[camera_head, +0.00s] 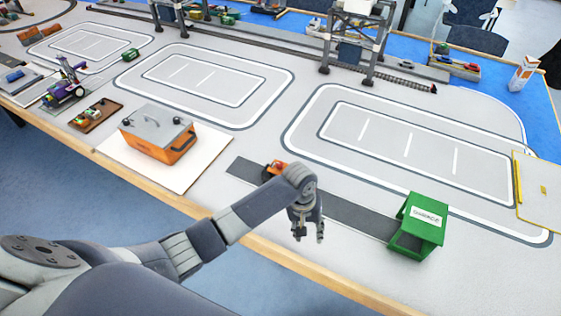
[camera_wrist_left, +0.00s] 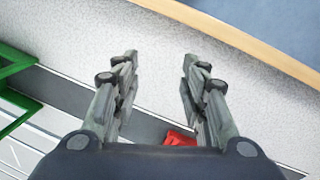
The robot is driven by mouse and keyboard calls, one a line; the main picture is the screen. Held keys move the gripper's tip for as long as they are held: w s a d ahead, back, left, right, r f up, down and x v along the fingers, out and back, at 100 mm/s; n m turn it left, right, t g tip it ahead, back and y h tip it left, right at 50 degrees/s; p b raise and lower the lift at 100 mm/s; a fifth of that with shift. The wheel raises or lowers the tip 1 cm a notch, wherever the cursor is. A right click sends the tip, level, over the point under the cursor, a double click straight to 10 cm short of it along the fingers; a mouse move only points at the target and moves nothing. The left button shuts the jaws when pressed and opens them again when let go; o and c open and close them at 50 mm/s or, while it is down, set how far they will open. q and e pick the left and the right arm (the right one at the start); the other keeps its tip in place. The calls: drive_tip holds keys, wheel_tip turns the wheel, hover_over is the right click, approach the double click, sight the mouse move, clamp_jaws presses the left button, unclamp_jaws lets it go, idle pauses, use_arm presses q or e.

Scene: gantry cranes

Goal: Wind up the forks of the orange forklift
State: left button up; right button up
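A small orange vehicle (camera_head: 275,168), which looks like the orange forklift, stands on the left part of the dark grey strip (camera_head: 345,211). My left arm partly hides it, and its forks and any winding part cannot be made out. My left gripper (camera_head: 308,237) points down over the table between the vehicle and the green garage, apart from both. In the left wrist view its two fingers (camera_wrist_left: 160,62) are spread with nothing between them. A red-orange patch (camera_wrist_left: 180,138), probably the same vehicle, shows low there, mostly hidden by the gripper. My right gripper is not in view.
The green garage (camera_head: 418,226) stands at the strip's right end. An orange box with a grey lid (camera_head: 158,133) sits on a white board to the left. A purple vehicle (camera_head: 65,88) stands farther left. Gantry cranes (camera_head: 352,40) line the back. The table's front edge is clear.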

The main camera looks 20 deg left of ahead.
use_arm(q)
drive_tip(key=w+a+r+n+y, duration=0.1)
drive_tip(key=w+a+r+n, duration=0.35)
drive_tip(key=w+a, duration=0.4)
wheel_tip(320, 180, up, 10)
drive_tip(key=f+n+y, duration=0.1)
drive_tip(key=n, duration=0.5)
hover_over(281, 164)
wheel_tip(281, 164, down, 10)
drive_tip(key=b, duration=1.1)
drive_tip(key=shift+s, duration=0.1)
clamp_jaws()
